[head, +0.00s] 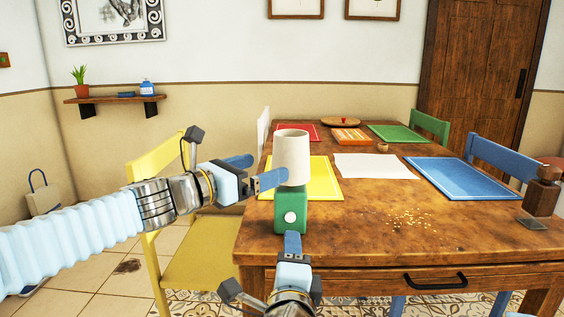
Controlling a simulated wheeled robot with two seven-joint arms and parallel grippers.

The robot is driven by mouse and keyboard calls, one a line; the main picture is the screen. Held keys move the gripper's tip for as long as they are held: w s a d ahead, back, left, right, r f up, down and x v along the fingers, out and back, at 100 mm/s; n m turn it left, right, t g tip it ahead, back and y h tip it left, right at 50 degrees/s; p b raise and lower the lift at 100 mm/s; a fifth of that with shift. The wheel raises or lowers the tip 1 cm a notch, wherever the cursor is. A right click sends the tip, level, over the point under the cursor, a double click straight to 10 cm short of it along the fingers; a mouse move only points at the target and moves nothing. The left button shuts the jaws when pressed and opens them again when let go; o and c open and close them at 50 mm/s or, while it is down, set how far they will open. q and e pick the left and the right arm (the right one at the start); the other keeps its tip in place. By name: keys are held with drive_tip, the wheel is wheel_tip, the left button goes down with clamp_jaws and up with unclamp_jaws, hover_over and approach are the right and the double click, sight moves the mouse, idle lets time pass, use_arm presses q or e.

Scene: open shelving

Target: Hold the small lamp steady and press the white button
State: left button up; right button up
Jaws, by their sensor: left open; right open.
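The small lamp stands upright near the table's front left edge, with a cream shade (292,155) and a green base (279,213). The round white button (290,217) is on the base's front face. My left gripper (264,170) is open at the lamp's left. Its nearer finger overlaps the shade's lower left edge in the picture; I cannot tell whether it touches. My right gripper (292,243) is in front of the lamp, just below the button in the picture. Its fingers look lined up one over the other, and a gap to the base is hard to judge.
The wooden table (370,225) holds a yellow mat (325,180) behind the lamp, a white mat (372,166), a blue mat (462,178) and scattered crumbs (408,217). A yellow chair (205,255) stands at the left. The tabletop right of the lamp is mostly clear.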

sight(291, 159)
use_arm(q)
drive_tip(key=x, duration=0.9)
drive_tip(key=shift+w, duration=0.1)
drive_tip(key=shift+f, duration=0.1)
drive_tip(key=c, duration=1.1)
drive_tip(key=shift+c, duration=0.3)
use_arm(e)
clamp_jaws()
idle(0.4)
